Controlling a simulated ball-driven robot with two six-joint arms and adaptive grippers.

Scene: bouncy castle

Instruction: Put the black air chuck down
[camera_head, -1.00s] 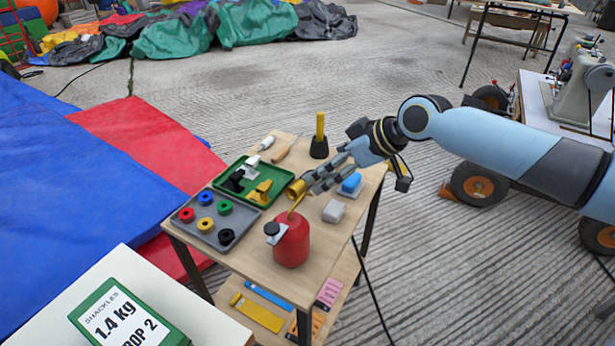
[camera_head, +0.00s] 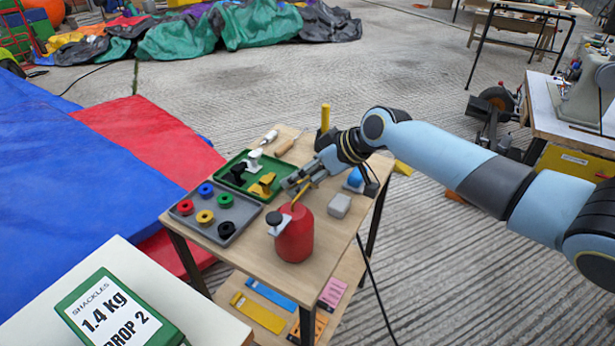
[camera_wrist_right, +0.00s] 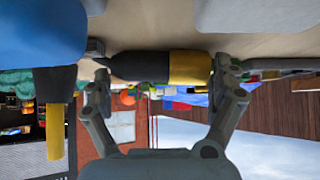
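In the right wrist view, which is upside down, the air chuck, a black tapered body (camera_wrist_right: 140,67) with a yellow end, lies crosswise at the table surface. My right gripper (camera_wrist_right: 160,76) has its fingers spread, one beyond each end of it; I see no clear grip. In the head view my right gripper (camera_head: 291,187) is low over the wooden table (camera_head: 318,235), behind the red can (camera_head: 294,238) and right of the green tray (camera_head: 230,182). The chuck cannot be picked out there, apparently hidden by the gripper and can. My left gripper is not in view.
The green tray holds black, white and yellow pieces. A grey tray (camera_head: 243,222) holds coloured rings. A grey block (camera_head: 339,205), a blue-topped block (camera_head: 355,177) and a black cone with a yellow rod (camera_head: 325,118) stand near my right gripper. The table's front right is bare.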

